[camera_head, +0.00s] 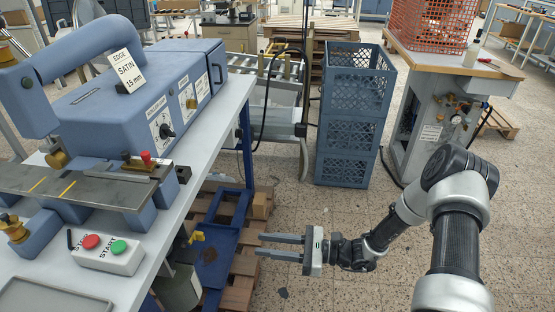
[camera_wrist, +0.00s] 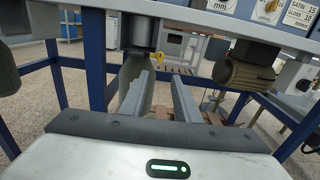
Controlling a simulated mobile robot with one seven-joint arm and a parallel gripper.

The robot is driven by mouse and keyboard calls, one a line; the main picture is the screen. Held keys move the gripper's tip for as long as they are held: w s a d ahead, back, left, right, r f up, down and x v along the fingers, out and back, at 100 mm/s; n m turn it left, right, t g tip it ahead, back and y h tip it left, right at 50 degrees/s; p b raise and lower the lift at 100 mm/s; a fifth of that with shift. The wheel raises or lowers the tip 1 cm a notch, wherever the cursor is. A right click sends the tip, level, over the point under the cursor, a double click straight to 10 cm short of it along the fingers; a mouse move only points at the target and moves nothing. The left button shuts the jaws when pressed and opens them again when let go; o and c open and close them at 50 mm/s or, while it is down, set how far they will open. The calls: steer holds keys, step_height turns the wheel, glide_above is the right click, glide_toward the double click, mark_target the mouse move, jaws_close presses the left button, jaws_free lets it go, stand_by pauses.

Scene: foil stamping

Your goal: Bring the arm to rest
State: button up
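My gripper (camera_head: 281,247) is at the lower middle of the head view, to the right of the workbench (camera_head: 224,121) and below its top. Its two long grey fingers point left toward the bench's underside. They stand apart with nothing between them. The wrist view also shows the gripper (camera_wrist: 163,80) open, with a gap between the fingers. The wrist view looks under the bench, with its blue legs (camera_wrist: 95,62) around the scene. My arm reaches in from the right with its elbow bent.
A blue stamping machine (camera_head: 130,95) and a start/stop box (camera_head: 107,252) stand on the bench. Stacked blue crates (camera_head: 350,135) and a grey cabinet (camera_head: 425,125) stand behind. Floor around my arm is clear.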

steer(key=s+d+r+n+t+h, duration=0.1)
steer(key=s+d+r+n+h, duration=0.45)
steer(key=r, duration=0.55)
steer(key=s+d+r+n+t+h, duration=0.2)
steer(key=s+d+r+n+h, duration=0.4)
steer(key=r, duration=0.4)
steer(key=s+d+r+n+t+h, duration=0.1)
steer(key=s+d+r+n+h, duration=0.4)
steer(key=d+r+n+h, duration=0.45)
step_height(320, 180, up, 17)
steer(key=a+m+y+p, duration=0.1)
steer(key=m+y+p, duration=0.1)
steer(key=p, duration=1.3)
steer(key=shift+a+f+y, duration=0.2)
steer(key=shift+a+y, duration=0.1)
steer(key=shift+y, duration=0.2)
steer(key=shift+w, duration=0.1)
